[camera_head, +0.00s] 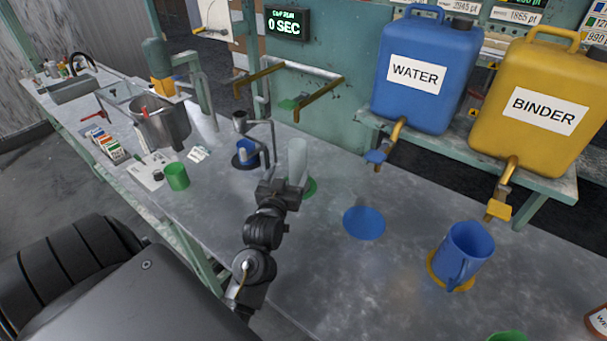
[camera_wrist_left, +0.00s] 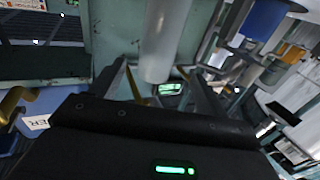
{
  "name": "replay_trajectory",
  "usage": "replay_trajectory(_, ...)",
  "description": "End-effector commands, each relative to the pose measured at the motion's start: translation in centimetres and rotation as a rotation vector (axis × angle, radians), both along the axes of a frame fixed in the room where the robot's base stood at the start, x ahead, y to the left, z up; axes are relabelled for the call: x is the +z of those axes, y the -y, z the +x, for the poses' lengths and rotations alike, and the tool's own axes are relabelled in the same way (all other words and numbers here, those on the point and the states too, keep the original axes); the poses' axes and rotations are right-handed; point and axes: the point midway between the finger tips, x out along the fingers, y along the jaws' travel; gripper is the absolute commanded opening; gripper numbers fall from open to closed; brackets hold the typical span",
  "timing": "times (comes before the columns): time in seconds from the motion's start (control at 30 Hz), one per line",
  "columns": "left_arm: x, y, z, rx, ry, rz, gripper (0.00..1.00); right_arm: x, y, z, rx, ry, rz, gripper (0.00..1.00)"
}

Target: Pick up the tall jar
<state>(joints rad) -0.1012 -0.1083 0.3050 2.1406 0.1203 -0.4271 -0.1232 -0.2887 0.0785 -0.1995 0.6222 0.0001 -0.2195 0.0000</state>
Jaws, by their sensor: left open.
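The tall jar (camera_head: 297,158) is a pale, translucent cylinder standing upright at a green disc (camera_head: 310,187) on the bench, just behind my left gripper. In the left wrist view the jar (camera_wrist_left: 161,38) appears in line with the gap between the fingers. My left gripper (camera_head: 287,186) is open, with its two fingers spread in the wrist view (camera_wrist_left: 157,78). I cannot tell whether either finger touches the jar. The gripper hides part of the jar's lower end in the head view. My right gripper is not in view.
A blue mug (camera_head: 469,247) stands on a yellow disc at the right. A bare blue disc (camera_head: 364,223) lies between. A green cup (camera_head: 177,177) and a metal hopper (camera_head: 163,126) are at the left. Water (camera_head: 414,70) and binder (camera_head: 541,100) jugs stand on a shelf behind.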

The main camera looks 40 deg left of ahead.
Motion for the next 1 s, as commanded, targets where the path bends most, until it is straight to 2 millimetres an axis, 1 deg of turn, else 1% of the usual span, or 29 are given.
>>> replay_trajectory(0.13,0.2,0.0,1.3,-0.010,0.001,0.000,0.76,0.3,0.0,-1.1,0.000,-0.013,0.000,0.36)
replay_trajectory(0.2,0.3,-0.4,2.4,-0.011,0.001,0.000,0.76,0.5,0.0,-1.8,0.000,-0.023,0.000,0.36)
replay_trajectory(0.3,0.2,-1.0,3.9,-0.011,-0.001,0.000,0.76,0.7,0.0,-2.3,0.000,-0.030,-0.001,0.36)
replay_trajectory(0.43,0.1,-1.7,5.1,-0.010,-0.002,0.000,0.76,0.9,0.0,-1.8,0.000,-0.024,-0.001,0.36)
replay_trajectory(0.57,0.0,-1.9,5.4,-0.010,-0.002,-0.001,0.76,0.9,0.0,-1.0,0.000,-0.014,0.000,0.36)
replay_trajectory(0.67,0.1,-2.0,5.6,-0.009,-0.002,-0.001,0.76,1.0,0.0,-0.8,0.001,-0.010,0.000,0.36)
replay_trajectory(0.77,0.2,-2.5,6.6,-0.009,-0.003,-0.001,0.76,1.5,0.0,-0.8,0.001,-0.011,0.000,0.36)
replay_trajectory(0.87,0.1,-3.3,8.0,-0.008,-0.003,-0.001,0.76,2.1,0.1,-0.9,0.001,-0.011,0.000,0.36)
replay_trajectory(1.0,-0.1,-4.0,9.5,-0.007,-0.002,-0.002,0.76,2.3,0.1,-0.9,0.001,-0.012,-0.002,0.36)
